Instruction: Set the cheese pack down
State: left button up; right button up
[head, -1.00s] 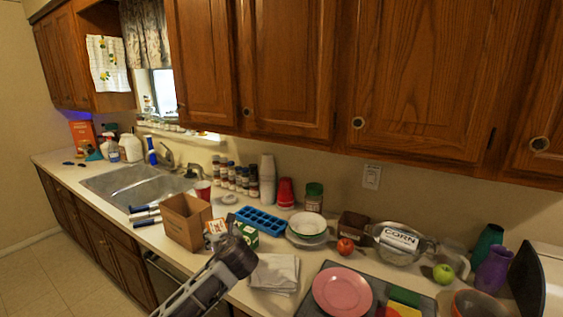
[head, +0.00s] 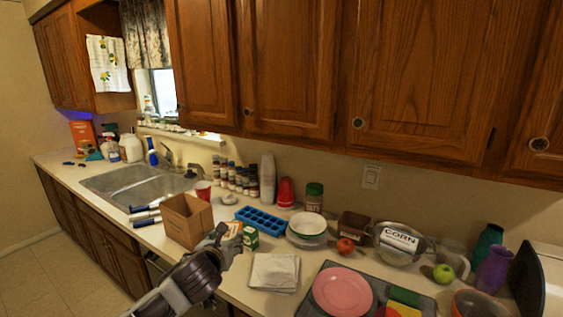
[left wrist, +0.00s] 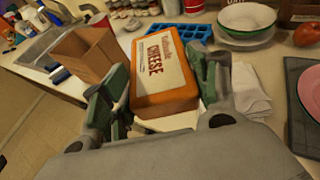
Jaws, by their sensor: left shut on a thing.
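The cheese pack (left wrist: 163,68) is an orange block with a white label reading CHEESE, in the middle of the left wrist view. It lies between the two green-grey fingers of my left gripper (left wrist: 160,90), which is shut on it. In the head view the cheese pack (head: 233,228) shows partly, beyond the left gripper (head: 223,240), beside the open cardboard box. I cannot tell whether it touches the counter. My right gripper is not in view.
A blue ice tray (head: 260,220) and stacked bowls (head: 307,226) are behind. A folded white cloth (head: 274,271) lies to the right.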

pick_arm(q)
jog(key=s+a+f, duration=0.2)
jog(key=s+f, duration=0.4)
jog(key=f, duration=0.4)
jog(key=s+a+f, duration=0.3)
jog(key=s+f, duration=0.3)
jog(key=f, duration=0.4)
jog(key=shift+s+a+f, duration=0.2)
jog(key=shift+s+a, duration=0.15)
jog(key=shift+a, duration=0.15)
